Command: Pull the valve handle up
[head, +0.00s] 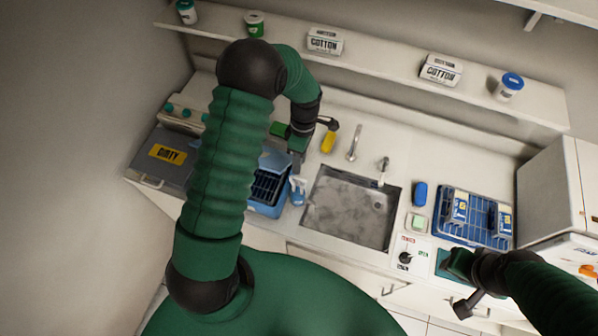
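A small white panel (416,247) with red, green and black markings is at the counter's front edge, right of the sink. A black knob or handle (404,258) sits on it and looks like the valve handle; its exact position is too small to tell. My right gripper (446,262) is just right of the panel, apart from the black handle. Its fingers are too small to read. My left gripper (298,143) is over the back of the counter, left of the sink, near a blue bin. Its fingertips are partly hidden, and I cannot see whether it holds anything.
A steel sink (350,207) with taps is in the middle. A blue rack (470,240) with boxes, a blue object (420,193) and a pale green block (419,221) are near the panel. A blue bin (267,207), a yellow item (328,142) and a grey "DIRTY" box (150,170) are left.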

